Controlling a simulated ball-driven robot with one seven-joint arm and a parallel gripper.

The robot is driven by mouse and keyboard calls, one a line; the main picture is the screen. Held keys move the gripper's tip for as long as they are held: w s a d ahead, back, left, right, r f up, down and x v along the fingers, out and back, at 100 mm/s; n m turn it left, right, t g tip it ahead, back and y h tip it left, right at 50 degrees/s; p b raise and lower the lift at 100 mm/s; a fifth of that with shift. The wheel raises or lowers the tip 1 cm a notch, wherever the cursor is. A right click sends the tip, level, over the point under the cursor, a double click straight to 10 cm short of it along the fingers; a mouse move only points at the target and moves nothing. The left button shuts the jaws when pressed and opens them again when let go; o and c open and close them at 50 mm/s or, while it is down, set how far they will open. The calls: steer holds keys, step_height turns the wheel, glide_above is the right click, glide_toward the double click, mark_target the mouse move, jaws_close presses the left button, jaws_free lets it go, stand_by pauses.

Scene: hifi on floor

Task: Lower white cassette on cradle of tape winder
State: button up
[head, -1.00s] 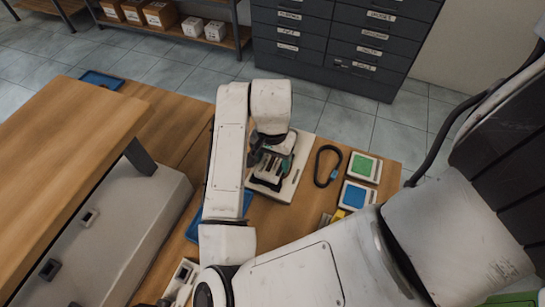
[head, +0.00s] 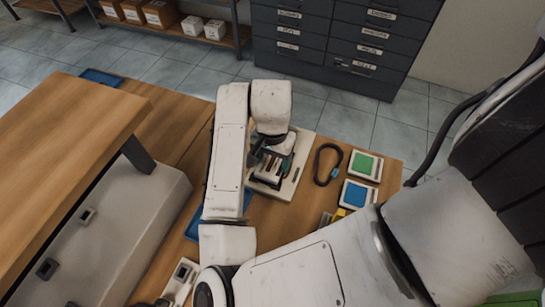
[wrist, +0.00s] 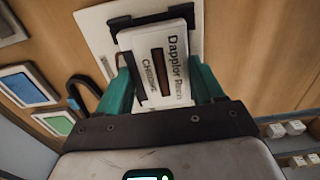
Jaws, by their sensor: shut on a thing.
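The white cassette (wrist: 154,62), with black lettering and a dark slot, is between the teal fingers of my gripper (wrist: 158,88) in the wrist view. My gripper is shut on it. The cassette lies over the dark cradle (wrist: 122,24) of the tape winder, whose pale base plate (wrist: 92,22) shows around it. I cannot tell whether the cassette touches the cradle floor. In the head view my gripper (head: 270,168) is over the winder's base plate (head: 293,185), and my arm hides much of the cassette and cradle.
A dark cable loop (head: 326,165) lies right of the winder. A green-topped case (head: 366,166) and a blue-topped case (head: 357,194) lie beyond it. A raised wooden shelf (head: 70,150) stands to the left. A blue tray (head: 195,222) is partly hidden beneath my arm.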

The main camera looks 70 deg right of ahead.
steer(key=shift+f, duration=0.2)
stand_by(0.4)
steer(key=o, duration=1.1)
steer(key=shift+r, duration=0.1)
step_height(320, 180, up, 17)
steer(key=p, duration=0.6)
steer(key=shift+f, duration=0.2)
stand_by(0.9)
